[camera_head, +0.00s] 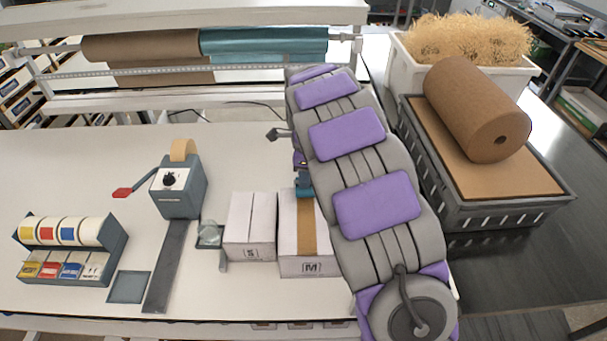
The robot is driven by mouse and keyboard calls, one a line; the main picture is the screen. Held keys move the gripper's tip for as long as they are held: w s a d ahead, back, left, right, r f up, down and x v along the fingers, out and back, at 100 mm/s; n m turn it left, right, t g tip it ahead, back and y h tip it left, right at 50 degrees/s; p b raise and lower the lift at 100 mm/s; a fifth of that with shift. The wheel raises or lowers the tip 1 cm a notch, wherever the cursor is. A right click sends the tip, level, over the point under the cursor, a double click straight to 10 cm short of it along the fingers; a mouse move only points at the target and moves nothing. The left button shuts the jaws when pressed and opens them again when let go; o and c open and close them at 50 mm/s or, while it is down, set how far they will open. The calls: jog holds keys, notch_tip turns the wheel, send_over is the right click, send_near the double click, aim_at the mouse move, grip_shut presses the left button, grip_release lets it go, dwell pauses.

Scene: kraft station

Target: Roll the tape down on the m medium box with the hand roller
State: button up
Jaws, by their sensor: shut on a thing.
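The medium box (288,230), white with an "M" on its front, stands on the table just left of my arm. A strip of brown tape (308,232) runs along its top and a little down the front face; my arm hides the box's right side. My gripper (299,163), mostly hidden behind my arm, is at the back end of the box. It is shut on a small blue-teal tool, the hand roller (304,187), over the far end of the tape. I cannot tell whether the roller touches the tape.
A smaller white box marked "S" (250,225) stands close on the left. Further left are a tape dispenser (180,190) and a label rack (70,248). A grey crate (490,210) with a brown paper roll (465,105) stands right. The table's back middle is clear.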

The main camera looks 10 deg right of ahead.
jog(key=shift+d+f, duration=0.15)
jog(key=shift+a+f, duration=0.25)
jog(key=shift+f, duration=0.15)
jog(key=shift+s+d, duration=0.1)
dwell(0.6)
jog(key=shift+s+a, duration=0.25)
jog(key=shift+s, duration=0.85)
jog(key=shift+s, duration=0.1)
jog(key=shift+s+a, duration=0.25)
jog(key=shift+s, duration=0.65)
jog(key=shift+s+a, duration=0.2)
jog(key=shift+s, duration=0.95)
jog(key=shift+s, duration=0.1)
